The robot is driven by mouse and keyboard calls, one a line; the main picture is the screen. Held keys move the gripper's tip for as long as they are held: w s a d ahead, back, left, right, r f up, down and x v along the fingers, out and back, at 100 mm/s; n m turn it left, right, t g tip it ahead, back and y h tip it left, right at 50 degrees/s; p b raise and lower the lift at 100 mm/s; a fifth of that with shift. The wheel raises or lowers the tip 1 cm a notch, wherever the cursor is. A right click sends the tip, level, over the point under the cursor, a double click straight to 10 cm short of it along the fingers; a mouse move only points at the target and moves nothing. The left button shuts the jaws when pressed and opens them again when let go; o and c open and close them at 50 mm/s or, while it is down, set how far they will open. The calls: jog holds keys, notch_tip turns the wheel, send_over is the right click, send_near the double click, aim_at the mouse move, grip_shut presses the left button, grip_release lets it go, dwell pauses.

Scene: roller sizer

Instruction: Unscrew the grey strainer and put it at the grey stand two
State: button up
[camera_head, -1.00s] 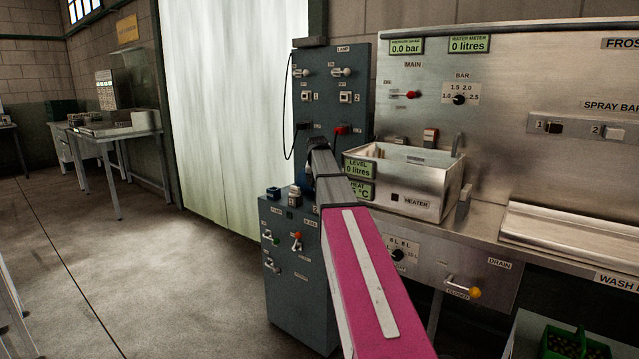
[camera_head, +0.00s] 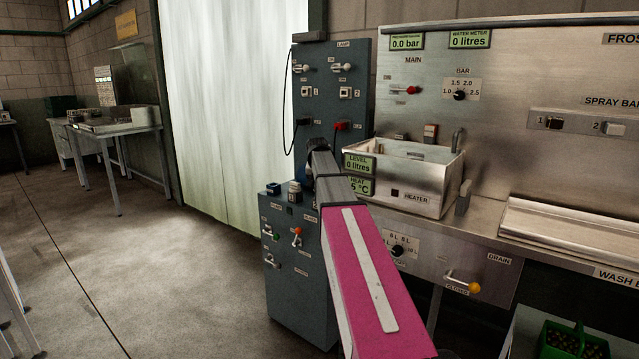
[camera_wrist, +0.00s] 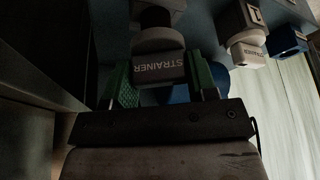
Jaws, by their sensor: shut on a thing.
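In the wrist view my gripper (camera_wrist: 165,84) has its green-padded fingers on both sides of a grey piece labelled STRAINER (camera_wrist: 160,67) and is shut on it. A paler round part and a dark block are lined up beyond the piece. Whether it is still threaded to them I cannot tell. A second pale labelled piece (camera_wrist: 246,55) is at the right, against a block marked 1 (camera_wrist: 242,16). In the head view my arm hides my gripper and the held strainer. Which block is grey stand two I cannot tell.
A blue block (camera_head: 273,188) and a grey piece (camera_head: 294,191) stand on the blue-grey cabinet (camera_head: 300,290), left of my arm. A switch panel (camera_head: 328,85) rises behind. A steel tank (camera_head: 415,190) is close on the right. Open floor (camera_head: 180,270) is at the left.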

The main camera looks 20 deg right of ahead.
jog(key=shift+f, duration=1.55)
jog(key=o, duration=1.2)
jog(key=shift+c, duration=0.2)
jog(key=v, duration=1.1)
jog(key=shift+f, duration=0.15)
jog(key=s+a+f+n+g, duration=0.1)
jog(key=s+a+f, duration=0.3)
jog(key=s+f, duration=0.6)
jog(key=s+a+f+n+g+y, duration=0.1)
jog(key=s+a+f, duration=0.4)
jog(key=s+f, duration=0.6)
jog(key=s+a+f+n+g, duration=0.2)
jog(key=s+a+f, duration=0.3)
jog(key=s+f, duration=0.5)
notch_tip(320, 180, down, 8)
jog(key=shift+s+n+y, duration=0.25)
jog(key=shift+n+y, duration=0.15)
